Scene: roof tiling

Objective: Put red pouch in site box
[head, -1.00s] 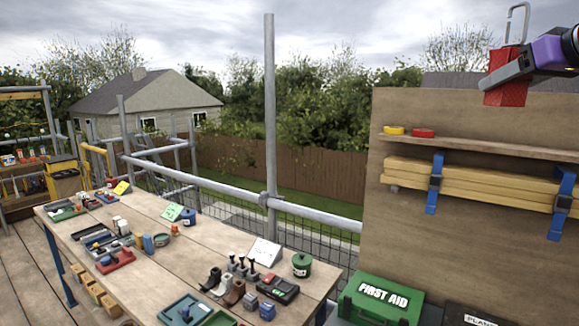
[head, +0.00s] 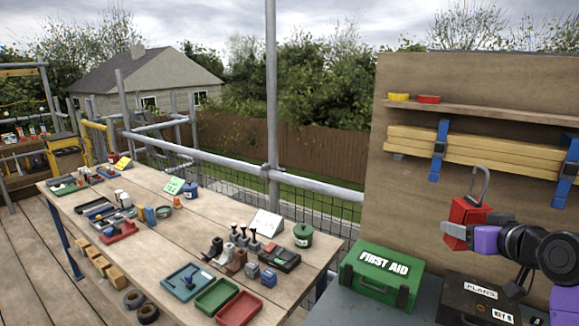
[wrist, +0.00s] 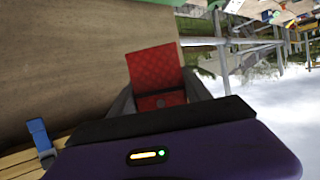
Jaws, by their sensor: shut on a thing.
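The red pouch (head: 466,211), with a grey loop at its top, is held in the air in front of the wooden board at the right. My gripper (head: 459,232) is shut on it. In the wrist view the pouch (wrist: 155,70) shows between the two dark fingers, with its red patterned face visible. Below the pouch in the head view is a black box (head: 460,302) labelled PLANS and KEYS, apart from the pouch. It may be the site box; its inside is not visible.
A green FIRST AID case (head: 381,283) stands left of the black box. A workbench (head: 150,235) carries trays, tools and cards. A shelf (head: 480,109) holds yellow and red rolls. Timber (head: 500,150) with blue clamps is fixed below it.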

